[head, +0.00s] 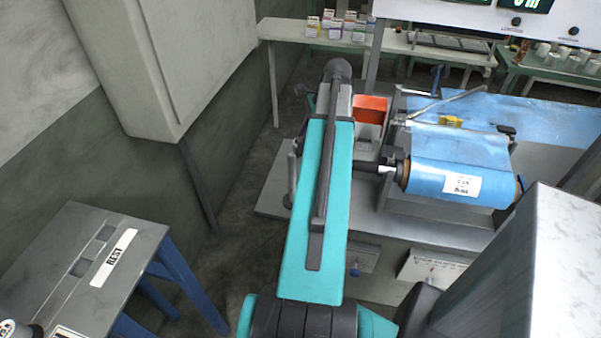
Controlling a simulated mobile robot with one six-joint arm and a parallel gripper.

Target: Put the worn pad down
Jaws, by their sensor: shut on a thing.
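I cannot make out the worn pad anywhere in the head view. My gripper's jaws do not show either. My teal arm rises through the middle of the view and its far end is hidden behind its own links, so what the jaws hold cannot be seen. A grey table with a white label reading REST (114,258) stands at the lower left, with small dark square patches on its top.
A machine with a blue film roll (459,180) stands right of my arm. An orange-red bin (371,109) sits behind its left end. Small boxes (336,27) line a back shelf. A wall cabinet (165,60) overhangs the left. Dark floor lies between the REST table and the machine.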

